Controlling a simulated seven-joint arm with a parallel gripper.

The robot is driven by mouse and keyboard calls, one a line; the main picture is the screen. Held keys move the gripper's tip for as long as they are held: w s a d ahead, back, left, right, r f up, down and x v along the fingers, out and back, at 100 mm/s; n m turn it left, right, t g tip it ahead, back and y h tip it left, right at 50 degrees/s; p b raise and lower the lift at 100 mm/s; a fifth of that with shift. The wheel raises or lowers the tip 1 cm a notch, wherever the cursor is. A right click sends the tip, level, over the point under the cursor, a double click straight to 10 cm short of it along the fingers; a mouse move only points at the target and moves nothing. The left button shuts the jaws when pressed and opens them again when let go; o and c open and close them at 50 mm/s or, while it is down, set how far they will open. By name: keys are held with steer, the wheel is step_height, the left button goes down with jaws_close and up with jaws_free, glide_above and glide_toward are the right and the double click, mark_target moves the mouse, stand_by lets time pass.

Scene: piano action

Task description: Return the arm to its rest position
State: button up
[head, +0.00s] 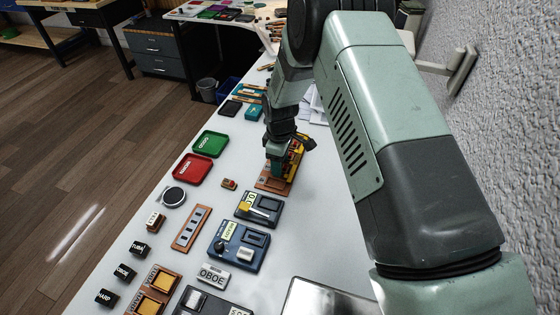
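My arm reaches from the lower right toward the upper middle of the head view and bends down over the white table (140,222). My gripper (277,165) is low over the table, at a yellow and green piece (293,162) on a brown wooden base (268,184). The fingers are small and partly hidden by the arm and the piece. I cannot tell whether they are open, or whether they touch the piece.
Near the gripper are a green tray (210,144), a red tray (193,169), a blue device (238,245) and a device with a yellow lever (258,209). Small black labelled blocks (124,272) stand at the left edge. A textured wall (505,110) bounds the right.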

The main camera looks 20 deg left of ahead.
steer(key=shift+r, duration=0.1)
steer(key=shift+r, duration=3.45)
steer(key=shift+w+d+r, duration=0.1)
steer(key=shift+d+r, duration=0.05)
steer(key=shift+r, duration=0.2)
steer(key=s+d+r+m+t, duration=0.1)
steer(key=d+r+m, duration=0.3)
steer(key=r, duration=0.5)
steer(key=s+d+r+m+t, duration=0.1)
steer(key=s+d+r, duration=0.1)
steer(key=d+r, duration=0.6)
steer(key=s+d+r+m+t, duration=0.1)
steer(key=d+r+m, duration=0.25)
steer(key=r, duration=0.55)
steer(key=s+d+r+m+t, duration=0.1)
steer(key=s+d+r+m, duration=0.3)
steer(key=s+d, duration=0.3)
steer(key=s+d+r+m+t, duration=0.1)
steer(key=s+d+r+m, duration=0.3)
steer(key=s, duration=1)
steer(key=d+m, duration=0.1)
steer(key=d, duration=0.1)
steer(key=shift+d+r+t, duration=0.3)
steer(key=shift+d+r, duration=0.05)
